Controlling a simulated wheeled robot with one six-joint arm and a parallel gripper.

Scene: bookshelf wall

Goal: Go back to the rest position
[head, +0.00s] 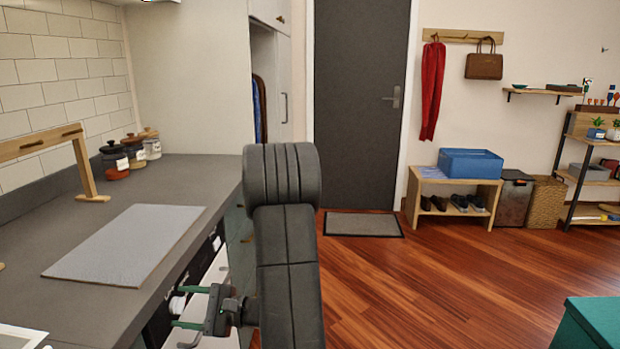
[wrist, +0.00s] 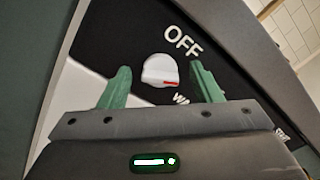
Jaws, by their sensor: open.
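My gripper (head: 188,310) is at the lower left in the head view, in front of the appliance panel under the counter. Its two green fingers are open. The word OFF shows above the knob on the black panel (wrist: 130,35). I cannot tell whether the fingers touch the knob. The knob also shows beside the fingers in the head view (head: 177,304).
The grey counter (head: 190,180) runs along the left, with a grey mat (head: 125,245), a wooden rack (head: 82,165) and several jars (head: 134,149) on it. Open wooden floor (head: 430,280) lies to the right. A green box (head: 595,322) stands at the lower right.

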